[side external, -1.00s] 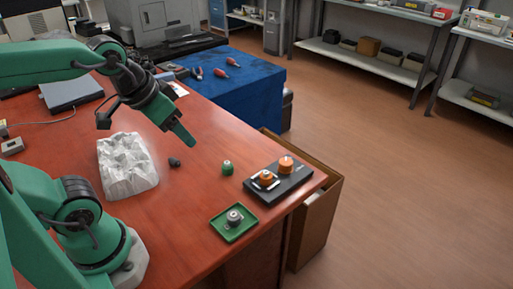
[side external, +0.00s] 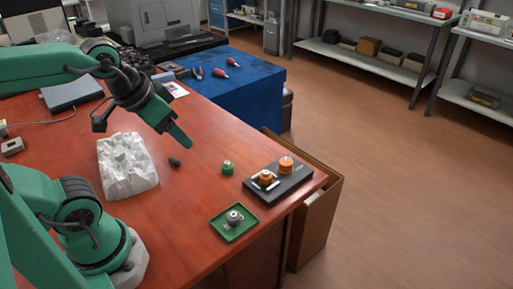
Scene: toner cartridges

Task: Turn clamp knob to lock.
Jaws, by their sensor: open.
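A black base plate (side external: 292,184) lies near the table's right edge. It carries two orange knobs, a front one (side external: 265,177) and a back one (side external: 286,164), each with pale marks beside it. Which of them is the clamp knob, and whether either is locked, I cannot tell. My gripper (side external: 184,141) hangs above the table, well to the left of the plate and apart from both knobs. It points down and right, is open, and holds nothing that I can see. The gap between its fingers is too small to make out.
A green tray (side external: 219,237) with a grey metal part (side external: 235,217) sits in front of the plate. A small green piece (side external: 228,168) and a dark piece (side external: 174,162) stand left of it. A crumpled white block (side external: 128,172) lies further left.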

